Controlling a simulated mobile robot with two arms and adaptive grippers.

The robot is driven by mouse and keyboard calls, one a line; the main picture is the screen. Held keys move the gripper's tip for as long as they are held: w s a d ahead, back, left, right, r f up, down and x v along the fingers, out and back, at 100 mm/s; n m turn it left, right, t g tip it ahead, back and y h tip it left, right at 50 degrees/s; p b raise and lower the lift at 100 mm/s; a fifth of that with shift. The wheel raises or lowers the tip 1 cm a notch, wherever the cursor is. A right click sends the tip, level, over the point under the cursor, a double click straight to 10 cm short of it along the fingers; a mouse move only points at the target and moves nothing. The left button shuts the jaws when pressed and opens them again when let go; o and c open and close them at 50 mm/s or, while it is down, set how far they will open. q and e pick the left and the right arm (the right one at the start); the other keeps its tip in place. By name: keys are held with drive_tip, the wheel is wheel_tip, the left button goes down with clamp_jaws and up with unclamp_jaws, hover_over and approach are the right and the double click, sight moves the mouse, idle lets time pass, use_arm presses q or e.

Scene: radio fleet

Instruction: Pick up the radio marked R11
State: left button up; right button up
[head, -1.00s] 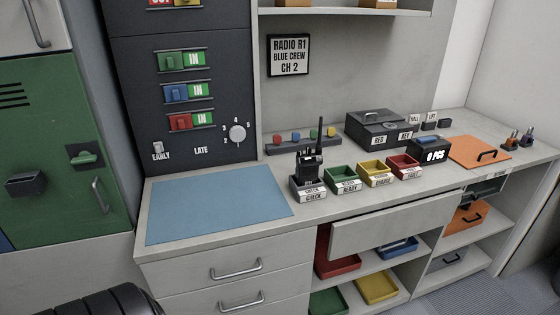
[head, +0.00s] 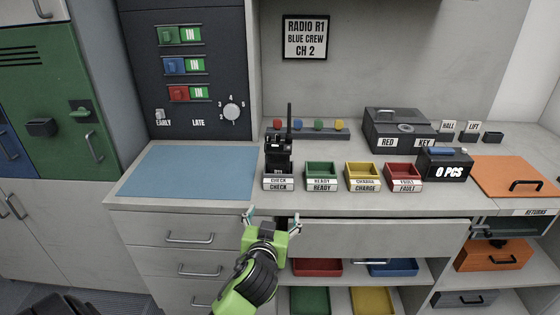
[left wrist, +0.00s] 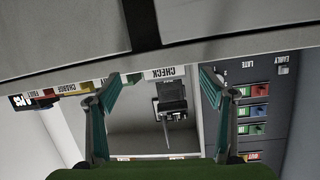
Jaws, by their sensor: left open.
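A black handheld radio (head: 279,153) with a tall antenna stands upright in the tray labelled CHECK (head: 278,184) on the counter. No marking on it is readable. My left gripper (head: 273,218) is open and empty, in front of the counter edge and below the CHECK tray, apart from the radio. In the left wrist view the picture is upside down, and the radio (left wrist: 172,97) shows between and beyond the open fingers (left wrist: 160,76). My right gripper is not in view.
Green (head: 322,172), yellow (head: 363,174) and red (head: 403,174) trays stand right of the CHECK tray. A blue mat (head: 190,171) lies at left. A wall sign reads RADIO R1 (head: 305,37). A partly open drawer (head: 380,238) sticks out below the counter.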

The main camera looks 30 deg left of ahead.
sight(278, 154)
use_arm(q)
drive_tip(key=w+a+r+n+t+y, duration=0.1)
drive_tip(key=w+r, duration=0.1)
drive_tip(key=r, duration=0.3)
drive_tip(key=w+a+r+n+t+y, duration=0.1)
drive_tip(key=w+a+r+t, duration=0.1)
drive_tip(key=r, duration=0.3)
drive_tip(key=p+x, duration=0.1)
drive_tip(key=x, duration=0.6)
drive_tip(key=shift+w+d+r+p, duration=0.1)
drive_tip(key=shift+w+r+p, duration=0.15)
drive_tip(key=shift+p, duration=0.15)
drive_tip(key=shift+w+a, duration=0.25)
drive_tip(key=shift+w, duration=0.3)
drive_tip(key=x, duration=0.1)
drive_tip(key=p+x, duration=0.1)
drive_tip(key=x, duration=0.1)
drive_tip(key=shift+w+f, duration=0.1)
drive_tip(key=shift+f, duration=0.1)
drive_tip(key=shift+w+a+f+p, duration=0.15)
drive_tip(key=shift+w+a+p, duration=0.2)
drive_tip(key=shift+w, duration=0.3)
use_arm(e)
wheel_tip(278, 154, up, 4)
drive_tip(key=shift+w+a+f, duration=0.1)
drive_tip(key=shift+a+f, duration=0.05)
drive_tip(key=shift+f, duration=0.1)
use_arm(q)
drive_tip(key=c, duration=1.6)
